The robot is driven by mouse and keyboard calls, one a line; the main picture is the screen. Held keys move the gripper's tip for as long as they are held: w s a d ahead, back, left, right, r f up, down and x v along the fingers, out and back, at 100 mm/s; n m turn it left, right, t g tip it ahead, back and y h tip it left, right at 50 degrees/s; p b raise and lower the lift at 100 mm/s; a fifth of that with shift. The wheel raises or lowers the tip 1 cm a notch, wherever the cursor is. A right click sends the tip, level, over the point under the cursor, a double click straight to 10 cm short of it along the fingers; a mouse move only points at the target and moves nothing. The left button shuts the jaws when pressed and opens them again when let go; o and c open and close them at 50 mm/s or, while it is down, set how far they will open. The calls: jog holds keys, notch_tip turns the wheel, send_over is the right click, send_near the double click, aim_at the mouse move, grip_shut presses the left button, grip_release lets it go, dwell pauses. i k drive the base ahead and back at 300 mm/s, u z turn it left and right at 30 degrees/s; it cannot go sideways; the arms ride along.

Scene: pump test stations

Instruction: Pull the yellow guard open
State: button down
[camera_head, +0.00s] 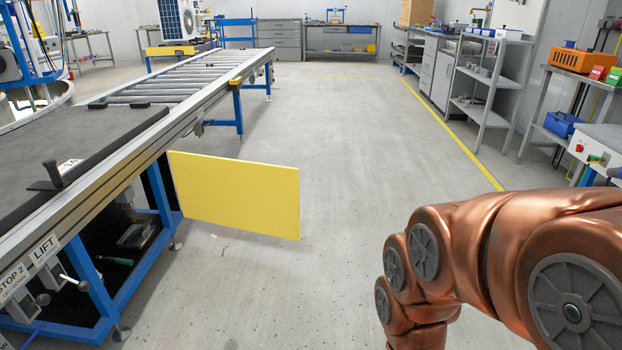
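The yellow guard (236,195) is a flat rectangular panel under the side of the conveyor bench. It stands swung out from the blue frame (160,190) into the aisle, with its left edge at the frame and its right edge free. The space under the bench beside it is exposed. No handle shows on the face I see. My copper-coloured arm is at the lower right, well apart from the guard. My gripper is outside the picture, so its state is hidden.
The conveyor bench (100,160) runs along the left, with STOP 2 and LIFT labels and small levers near its front. Shelves (490,85) and a bench with an orange crate (583,60) line the right. The grey floor between is clear.

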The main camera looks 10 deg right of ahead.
aim_at(262, 198)
jog(key=i, duration=1.3)
jog(key=u, duration=2.35)
